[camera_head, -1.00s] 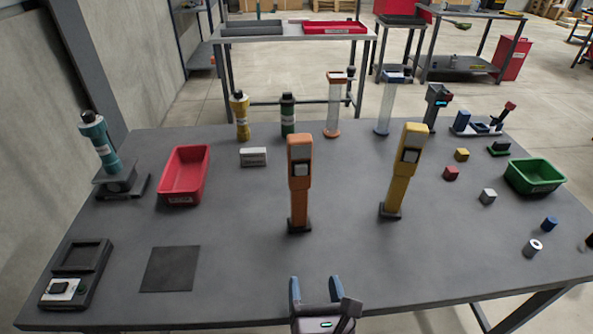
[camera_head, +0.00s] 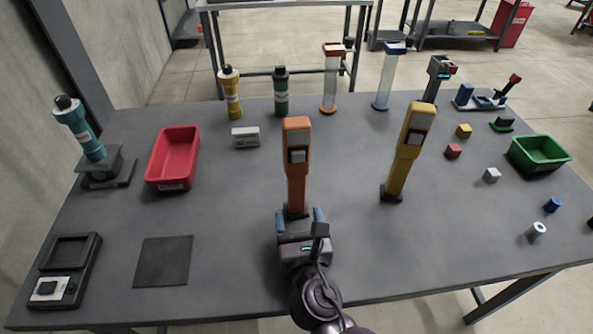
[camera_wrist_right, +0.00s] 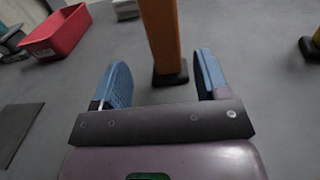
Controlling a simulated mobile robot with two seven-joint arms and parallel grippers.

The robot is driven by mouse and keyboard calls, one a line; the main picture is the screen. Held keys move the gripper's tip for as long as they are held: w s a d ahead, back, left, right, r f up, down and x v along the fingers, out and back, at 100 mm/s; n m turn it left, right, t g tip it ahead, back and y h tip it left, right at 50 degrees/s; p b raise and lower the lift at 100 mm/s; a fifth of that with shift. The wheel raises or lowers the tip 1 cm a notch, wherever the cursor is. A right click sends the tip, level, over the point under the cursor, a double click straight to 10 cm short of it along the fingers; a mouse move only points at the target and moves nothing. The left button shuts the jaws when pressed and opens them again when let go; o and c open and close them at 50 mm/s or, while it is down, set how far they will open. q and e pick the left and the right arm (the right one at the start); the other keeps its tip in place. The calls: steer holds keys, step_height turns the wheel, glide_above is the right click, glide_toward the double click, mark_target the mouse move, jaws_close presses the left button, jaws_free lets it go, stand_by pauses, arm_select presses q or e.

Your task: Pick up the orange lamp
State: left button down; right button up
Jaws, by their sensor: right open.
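The orange lamp (camera_head: 297,160) stands upright on its dark base in the middle of the table. In the right wrist view its orange post (camera_wrist_right: 161,35) rises from the dark base, just beyond the fingertips. My right gripper (camera_head: 299,214) is open and empty, low in front of the lamp. In the right wrist view the blue fingers of my right gripper (camera_wrist_right: 159,75) are spread, with the lamp's post between their lines but farther off. I cannot tell whether anything touches. My left gripper is not in view.
A yellow lamp (camera_head: 408,150) stands to the right of the orange one. A red bin (camera_head: 153,184) and a small white box (camera_head: 245,137) are to the left. Several small blocks and a green bin (camera_head: 540,168) are at right. The table front is mostly clear.

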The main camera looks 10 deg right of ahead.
mark_target(298, 199)
steer(key=w, duration=0.3)
steer(key=shift+w+d, duration=0.15)
steer(key=shift+w, duration=0.8)
steer(key=c, duration=1.1)
steer(key=shift+c, duration=0.2)
steer(key=shift+r, duration=0.1)
